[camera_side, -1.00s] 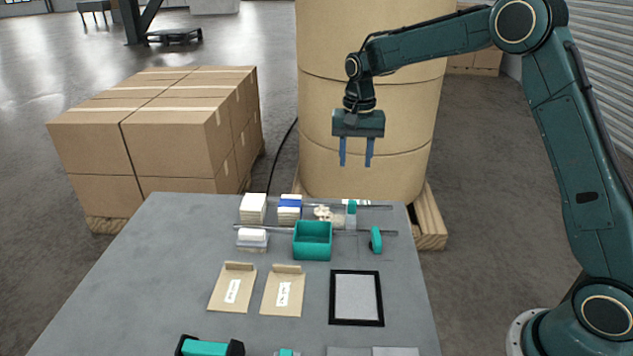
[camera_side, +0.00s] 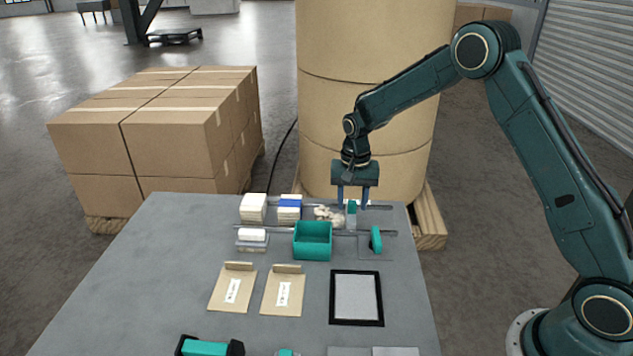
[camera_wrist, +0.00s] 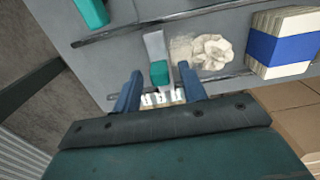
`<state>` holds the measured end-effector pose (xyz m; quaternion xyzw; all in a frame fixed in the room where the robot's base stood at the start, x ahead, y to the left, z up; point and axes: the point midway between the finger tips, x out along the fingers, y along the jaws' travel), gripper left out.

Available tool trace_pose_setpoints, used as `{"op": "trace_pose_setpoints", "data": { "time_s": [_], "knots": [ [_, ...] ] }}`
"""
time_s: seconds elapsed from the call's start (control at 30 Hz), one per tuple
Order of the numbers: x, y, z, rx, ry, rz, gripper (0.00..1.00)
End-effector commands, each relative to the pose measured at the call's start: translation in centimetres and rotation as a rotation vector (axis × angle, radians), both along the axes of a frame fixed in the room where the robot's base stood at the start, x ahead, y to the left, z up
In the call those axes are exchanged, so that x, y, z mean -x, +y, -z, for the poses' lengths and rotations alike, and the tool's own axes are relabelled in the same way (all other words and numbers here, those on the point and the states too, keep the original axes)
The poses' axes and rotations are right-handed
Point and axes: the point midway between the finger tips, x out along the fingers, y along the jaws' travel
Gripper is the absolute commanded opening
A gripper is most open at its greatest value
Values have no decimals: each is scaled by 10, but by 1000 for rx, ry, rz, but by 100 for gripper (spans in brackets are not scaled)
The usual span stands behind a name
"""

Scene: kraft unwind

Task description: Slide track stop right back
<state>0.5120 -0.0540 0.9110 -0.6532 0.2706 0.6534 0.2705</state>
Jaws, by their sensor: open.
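The track stop, a small teal block (camera_wrist: 159,73) on a grey plate (camera_wrist: 155,45), sits at the back rail (camera_wrist: 225,77), toward its right part in the side view (camera_side: 351,207). My gripper (camera_side: 353,204) points down over it. Its two blue fingers are open, one on each side of the teal block in the wrist view (camera_wrist: 160,68). I cannot tell whether they touch it. The front rail (camera_side: 270,228) runs parallel, with another teal piece (camera_side: 376,240) near its right end. A white marked strip (camera_wrist: 162,98) shows behind the block, partly hidden by my gripper.
A crumpled cream paper wad (camera_wrist: 205,50) lies close beside the stop. A blue-banded stack (camera_side: 290,208) and a white stack (camera_side: 253,208) stand farther left. A teal open box (camera_side: 312,250) is in front. A large kraft roll (camera_side: 370,120) stands behind the table.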

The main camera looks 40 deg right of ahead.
Motion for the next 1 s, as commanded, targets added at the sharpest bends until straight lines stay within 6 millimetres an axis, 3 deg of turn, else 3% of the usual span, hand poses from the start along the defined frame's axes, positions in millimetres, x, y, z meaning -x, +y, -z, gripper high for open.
{"op": "trace_pose_setpoints", "data": {
  "time_s": [0.43, 0.6, 0.67, 1.0],
  "knots": [
    [0, 0, 8, 0, 0, 0, 42],
    [0, 0, 8, 0, 0, 0, 8],
    [0, 0, 8, 0, 0, 0, 0],
    [8, -8, 7, 0, 1, 3, 0]
  ]
}}
